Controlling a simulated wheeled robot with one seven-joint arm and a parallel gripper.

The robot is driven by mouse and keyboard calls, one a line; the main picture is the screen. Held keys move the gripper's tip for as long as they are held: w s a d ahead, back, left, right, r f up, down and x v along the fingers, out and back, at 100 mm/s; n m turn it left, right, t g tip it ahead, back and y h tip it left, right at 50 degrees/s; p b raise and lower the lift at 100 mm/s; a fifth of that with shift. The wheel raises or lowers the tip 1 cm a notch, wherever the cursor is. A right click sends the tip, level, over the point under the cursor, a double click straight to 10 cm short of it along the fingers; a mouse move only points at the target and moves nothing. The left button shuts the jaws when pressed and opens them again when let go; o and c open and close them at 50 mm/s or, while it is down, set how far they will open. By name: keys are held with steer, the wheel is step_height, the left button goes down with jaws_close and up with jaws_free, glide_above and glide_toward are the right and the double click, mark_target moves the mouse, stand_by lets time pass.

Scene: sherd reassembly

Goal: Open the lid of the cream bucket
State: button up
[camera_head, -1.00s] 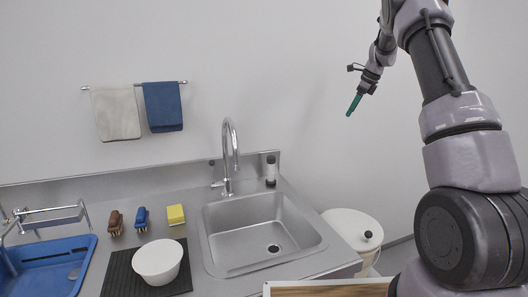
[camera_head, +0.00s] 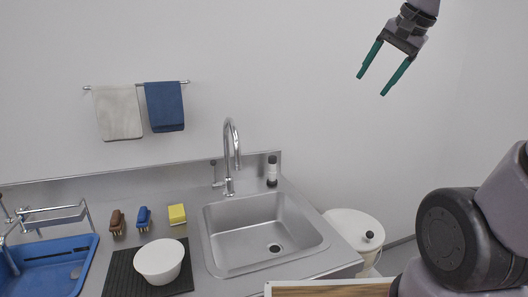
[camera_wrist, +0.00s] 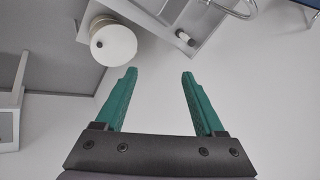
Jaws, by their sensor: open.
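The cream bucket (camera_head: 367,262) stands on the floor to the right of the sink counter in the head view, partly hidden by the counter corner. Its round cream lid (camera_head: 345,225) lies on top, with a dark knob (camera_head: 369,235). The lid also shows in the wrist view (camera_wrist: 118,46), upper left of the fingers, with its knob (camera_wrist: 99,45). My gripper (camera_head: 378,77) is high above and apart from the bucket. Its two green fingers are spread with nothing between them; they also show in the wrist view (camera_wrist: 159,74).
The steel sink (camera_head: 262,232) with a tall faucet (camera_head: 230,155) is left of the bucket. A black-capped bottle (camera_head: 272,172) stands at the counter's back right corner. A white bowl (camera_head: 159,261) sits on a black mat (camera_head: 122,275). A wooden board (camera_head: 330,289) is at the bottom edge.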

steer(key=s+f+n, duration=0.1)
steer(key=s, duration=0.1)
steer(key=s+f+n, duration=0.1)
steer(key=s, duration=0.2)
steer(key=s+a+f+n, duration=0.1)
steer(key=s, duration=0.2)
steer(key=shift+f+n+t+h, duration=0.2)
steer(key=shift+n+t+h, duration=0.1)
steer(key=shift+c, duration=0.9)
steer(key=shift+s+f, duration=0.15)
steer(key=shift+f, duration=0.05)
jaws_close()
steer(key=w+f+m+g+y, duration=0.35)
steer(key=w+f+m, duration=0.5)
steer(key=w, duration=0.55)
steer(key=w+d+f+m+t+y, duration=0.1)
steer(key=w+d+f+m, duration=0.1)
steer(key=w+f+m, duration=0.4)
steer(key=w+d+f+m+t+y, duration=0.1)
steer(key=w+d+f+m, duration=0.15)
steer(key=f, duration=0.45)
steer(key=m+t+h, duration=0.2)
steer(key=m+h, duration=0.3)
steer(key=m, duration=0.7)
glide_toward(369, 244)
steer(key=shift+g, duration=0.25)
steer(key=x, duration=0.6)
steer(key=shift+w+r, duration=0.1)
steer(key=shift+w, duration=0.15)
